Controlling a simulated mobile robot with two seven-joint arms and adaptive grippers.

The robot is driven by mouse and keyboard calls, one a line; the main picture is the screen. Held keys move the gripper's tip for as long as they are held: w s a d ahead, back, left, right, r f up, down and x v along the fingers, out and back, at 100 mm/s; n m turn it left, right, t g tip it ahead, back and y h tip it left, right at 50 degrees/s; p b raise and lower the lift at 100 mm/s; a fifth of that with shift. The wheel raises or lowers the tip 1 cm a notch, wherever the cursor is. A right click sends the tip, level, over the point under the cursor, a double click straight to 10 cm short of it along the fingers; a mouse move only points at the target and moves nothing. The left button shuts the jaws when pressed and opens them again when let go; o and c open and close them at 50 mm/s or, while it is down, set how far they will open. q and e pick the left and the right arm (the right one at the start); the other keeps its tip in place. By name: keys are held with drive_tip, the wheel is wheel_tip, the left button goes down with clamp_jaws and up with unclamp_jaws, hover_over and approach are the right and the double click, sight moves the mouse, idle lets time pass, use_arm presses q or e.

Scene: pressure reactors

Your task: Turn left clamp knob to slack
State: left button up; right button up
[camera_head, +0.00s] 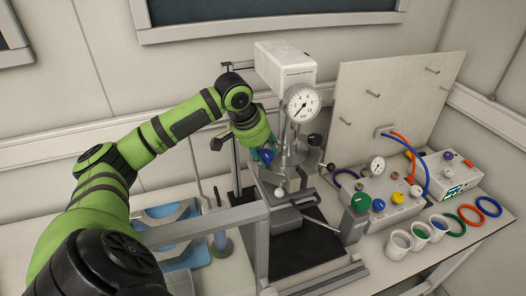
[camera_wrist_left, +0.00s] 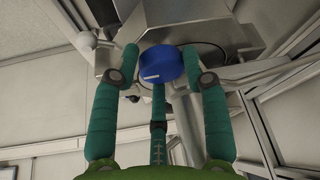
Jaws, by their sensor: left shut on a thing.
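The left clamp knob is a round blue cap with a small white mark, seen in the left wrist view (camera_wrist_left: 161,66) between the teal fingers. It also shows in the head view as a small blue patch (camera_head: 266,157) at the left side of the metal reactor (camera_head: 296,158). My left gripper (camera_wrist_left: 161,60) is shut on this knob, with two fingers at its sides and a third below it. The gripper's fingers partly hide the knob in the head view. The knob's stem is hidden. My right gripper is in neither view.
A pressure gauge (camera_head: 301,103) and a white box (camera_head: 285,64) rise above the reactor. A grey control box (camera_head: 380,204) with coloured knobs, white cups and coloured rings stand to the right. A blue tray (camera_head: 172,212) and grey frame bars lie below my left arm.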

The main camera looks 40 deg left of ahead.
use_arm(q)
drive_tip(key=o, duration=0.9)
drive_tip(key=shift+w+a+r, duration=0.15)
drive_tip(key=shift+r, duration=0.15)
drive_tip(key=shift+o, duration=0.9)
drive_tip(key=shift+w+f, duration=0.1)
drive_tip(key=shift+f, duration=0.1)
drive_tip(key=v, duration=1.2)
drive_tip(key=shift+a, duration=0.1)
